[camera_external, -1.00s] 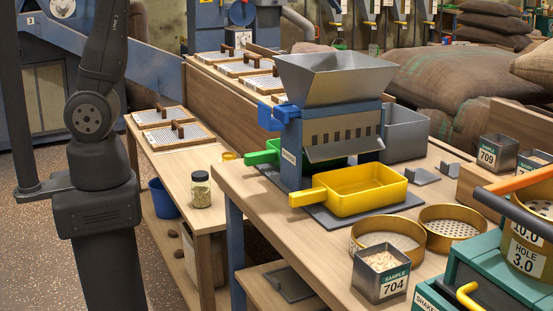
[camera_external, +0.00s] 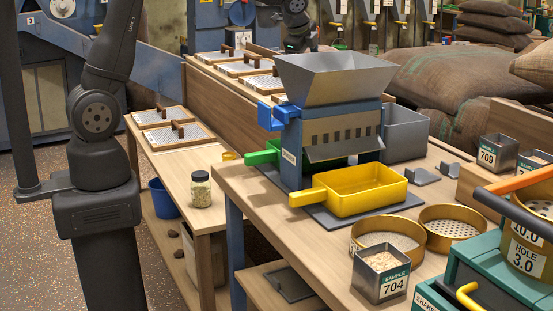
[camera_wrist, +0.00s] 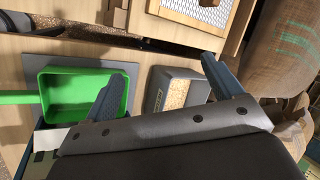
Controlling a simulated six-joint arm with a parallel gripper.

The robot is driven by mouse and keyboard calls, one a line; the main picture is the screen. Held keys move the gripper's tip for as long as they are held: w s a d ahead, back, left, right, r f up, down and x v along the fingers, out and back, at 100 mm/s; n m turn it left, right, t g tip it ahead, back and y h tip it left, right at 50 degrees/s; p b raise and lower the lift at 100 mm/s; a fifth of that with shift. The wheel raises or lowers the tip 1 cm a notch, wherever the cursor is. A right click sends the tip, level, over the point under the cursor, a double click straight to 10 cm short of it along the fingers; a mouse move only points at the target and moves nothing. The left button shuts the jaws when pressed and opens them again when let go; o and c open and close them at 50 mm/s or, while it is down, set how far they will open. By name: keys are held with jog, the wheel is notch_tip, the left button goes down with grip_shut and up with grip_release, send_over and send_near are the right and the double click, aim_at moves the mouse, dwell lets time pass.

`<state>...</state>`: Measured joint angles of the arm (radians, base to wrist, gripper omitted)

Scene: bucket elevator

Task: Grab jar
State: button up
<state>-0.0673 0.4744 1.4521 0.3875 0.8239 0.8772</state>
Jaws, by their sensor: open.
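The jar (camera_external: 201,190) is clear glass with a dark lid and pale contents. In the external view it stands upright on the near end of the low wooden side table (camera_external: 175,164), left of the hopper machine. The wrist view does not show it. My gripper (camera_wrist: 165,90) is open, with its two dark fingers spread wide and nothing held between them. In the external view my wrist shows at the top behind the hopper, well away from the jar, and the fingertips cannot be made out there.
The hopper machine (camera_external: 335,80) stands on the main bench, with a yellow tray (camera_external: 358,190) in front. The wrist view shows a green tray (camera_wrist: 85,92) and a grey bin (camera_wrist: 158,99) with grain below my gripper. Framed screens (camera_external: 168,117) lie behind the jar. A blue bucket (camera_external: 163,198) is below.

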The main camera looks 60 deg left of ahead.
jog(key=s+a+f+n+g, duration=0.2)
jog(key=s+a+f+n, duration=0.4)
jog(key=a+f, duration=0.3)
jog(key=n+g+h, duration=0.3)
jog(key=n+h, duration=0.1)
jog(key=n, duration=1.4)
send_near(200, 172)
jog(key=f, duration=0.9)
jog(key=shift+s+d+f, duration=0.15)
jog(key=shift+d+f, duration=0.1)
jog(key=shift+d, duration=0.05)
jog(key=shift+s+d+f, duration=0.1)
jog(key=shift+d+f, duration=0.1)
jog(key=shift+f, duration=1.1)
jog(key=shift+s+d+f, duration=0.1)
jog(key=shift+d+f, duration=0.05)
jog(key=shift+f, duration=1.15)
jog(key=c, duration=1.3)
jog(key=shift+r, duration=0.1)
